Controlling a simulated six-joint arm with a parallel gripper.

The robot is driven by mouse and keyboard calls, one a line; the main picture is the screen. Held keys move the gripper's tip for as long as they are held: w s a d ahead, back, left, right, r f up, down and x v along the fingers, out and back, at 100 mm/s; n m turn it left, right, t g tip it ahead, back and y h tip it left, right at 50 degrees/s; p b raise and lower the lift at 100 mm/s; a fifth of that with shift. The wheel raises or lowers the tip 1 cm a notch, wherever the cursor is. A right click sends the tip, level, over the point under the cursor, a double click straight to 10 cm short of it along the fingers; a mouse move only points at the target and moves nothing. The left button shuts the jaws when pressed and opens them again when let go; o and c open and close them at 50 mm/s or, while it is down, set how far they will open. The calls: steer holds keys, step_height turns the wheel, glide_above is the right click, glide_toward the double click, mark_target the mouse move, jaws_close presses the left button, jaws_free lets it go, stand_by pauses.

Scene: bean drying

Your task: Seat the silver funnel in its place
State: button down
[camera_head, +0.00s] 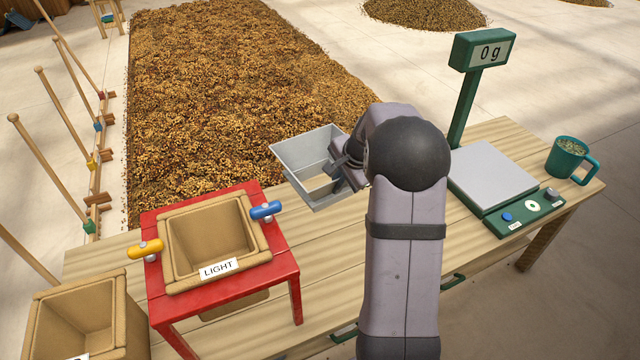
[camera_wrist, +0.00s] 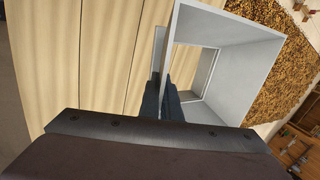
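The silver funnel (camera_head: 290,158) is a square, open-topped grey metal piece with sloping walls. In the head view it is held above the table's back edge, right of the red stand and apart from it. My gripper (camera_head: 346,172) is shut on the funnel's right side. In the wrist view the dark fingers (camera_wrist: 166,98) pinch a part at the wall of the funnel (camera_wrist: 235,65). The red stand (camera_head: 287,262) surrounds a tan bin (camera_head: 215,237) labelled LIGHT. A yellow knob (camera_head: 145,249) and a blue knob (camera_head: 266,210) sit on the stand's sides.
The wooden table (camera_head: 335,265) is bare between the stand and the scale (camera_head: 492,175), which reads 0 g. A green mug (camera_head: 567,157) stands right of the scale. Another tan bin (camera_head: 133,325) is at the left front. Beans (camera_head: 230,80) cover the floor behind.

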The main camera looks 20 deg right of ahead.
steer(key=s+d+r+n+g+y, duration=0.1)
steer(key=s+d+r+n, duration=0.25)
steer(key=s, duration=0.45)
steer(key=s+d+r+n+y, duration=0.1)
steer(key=s+d+r+n, duration=0.1)
steer(key=s+r, duration=0.45)
steer(key=s+d+r+n+g+y, duration=0.1)
steer(key=s+d+r+n, duration=0.15)
steer(key=s, duration=0.65)
steer(key=w+a+r+m+t+h+p, duration=0.1)
steer(key=w+a+r+m+p, duration=0.1)
steer(key=w+a+r+p, duration=0.35)
steer(key=w+a+r+m+p, duration=0.1)
steer(key=w+a+r+p, duration=0.15)
steer(key=w+a, duration=0.55)
steer(key=w+a+r+m+t+h+p, duration=0.1)
steer(key=w+a+r+m+p, duration=0.25)
steer(key=a, duration=0.65)
steer(key=s+a+m+p, duration=0.1)
steer(key=s+a+p, duration=0.2)
steer(key=a, duration=0.6)
steer(key=s+a+m+h+p, duration=0.1)
steer(key=s+a+m+p, duration=0.1)
steer(key=s+a, duration=0.5)
steer(key=a+f+p, duration=0.1)
steer(key=a, duration=0.2)
steer(key=shift+h, duration=0.3)
steer(key=shift+a, duration=0.1)
